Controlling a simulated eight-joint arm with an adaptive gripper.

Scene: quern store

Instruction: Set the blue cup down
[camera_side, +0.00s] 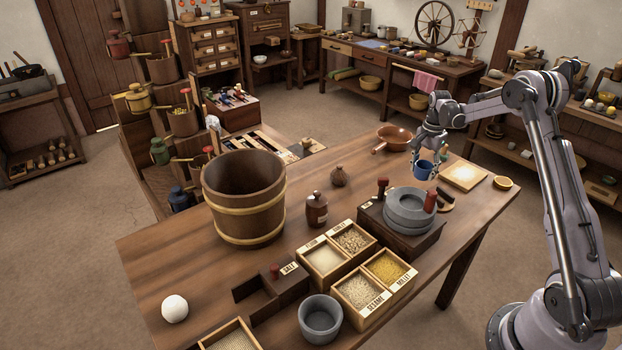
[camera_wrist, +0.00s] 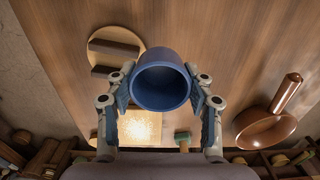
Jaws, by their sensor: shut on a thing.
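The blue cup (camera_side: 423,169) is held at the far right part of the wooden table (camera_side: 165,255). My gripper (camera_side: 424,165) is shut on it, one finger on each side. In the wrist view the blue cup (camera_wrist: 161,82) sits between the two fingers (camera_wrist: 160,92), its round opening facing the camera. The cup looks upright. I cannot tell whether its base touches the table or hangs just above it.
A copper pan (camera_side: 393,138) is left behind the cup; a pale square board (camera_side: 463,177) is to its right. The stone quern (camera_side: 408,214) stands in front. A wooden bucket (camera_side: 243,200) and several grain boxes (camera_side: 325,262) take up the table farther left.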

